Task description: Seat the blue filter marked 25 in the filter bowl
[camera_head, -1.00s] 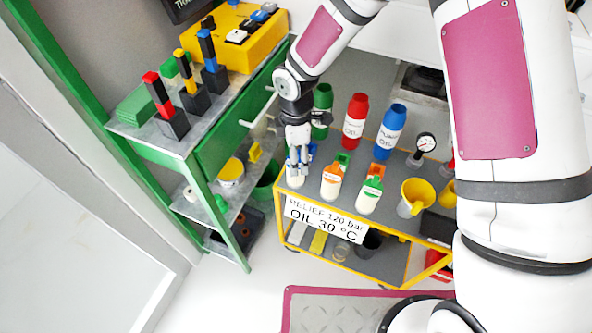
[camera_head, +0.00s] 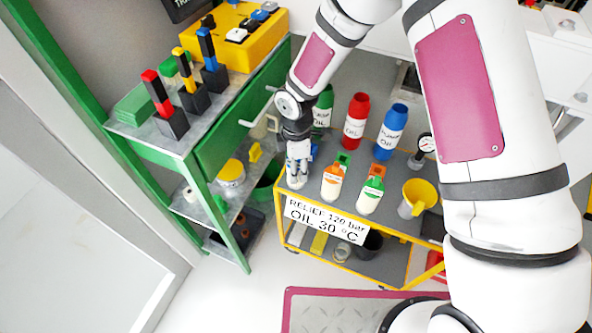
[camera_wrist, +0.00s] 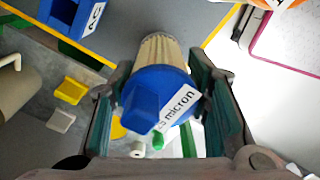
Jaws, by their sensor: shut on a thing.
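My gripper (camera_head: 298,170) is over the front left corner of the yellow-edged cart. In the wrist view, my gripper (camera_wrist: 165,112) is shut on a blue-capped filter (camera_wrist: 158,95), with its fingers on either side of the cap. The filter has a cream pleated body pointing away from the camera. A white label on the cap reads "micron"; the number before it is partly cut off. Whether the filter touches the cart top cannot be told. I cannot identify the filter bowl in either view.
An orange-capped filter (camera_head: 332,182) and a green-capped filter (camera_head: 370,195) stand just right of my gripper. Red (camera_head: 355,118) and blue (camera_head: 391,130) oil bottles stand behind. The green bench (camera_head: 200,160) is close on the left.

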